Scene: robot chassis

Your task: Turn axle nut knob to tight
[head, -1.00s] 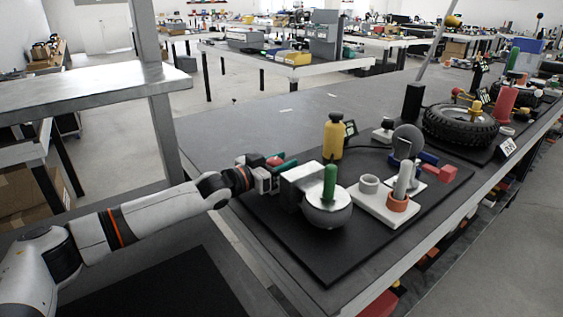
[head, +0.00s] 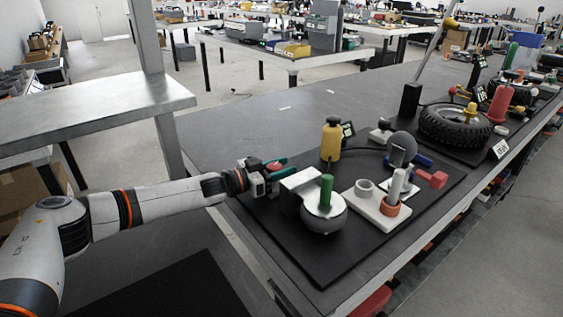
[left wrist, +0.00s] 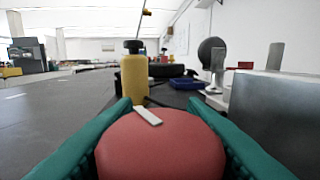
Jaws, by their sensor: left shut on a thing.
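The axle nut knob appears to be the round red knob (left wrist: 160,146) with a white pointer mark on top. It fills the lower middle of the left wrist view and shows small in the head view (head: 273,167). My left gripper (left wrist: 161,106) has a teal finger on each side of the knob and is shut on it. The white mark runs slightly aslant, its far end to the left. In the head view my left gripper (head: 276,166) is at the left side of the grey block (head: 298,183). The knob's lower part is hidden. My right gripper is not in view.
A silver dome with a green handle (head: 326,190) stands close to the right of the gripper. A yellow bottle (head: 330,142) stands behind it. A white plate (head: 381,217) with cylinders lies farther right. The bench surface (head: 235,130) behind the gripper is clear.

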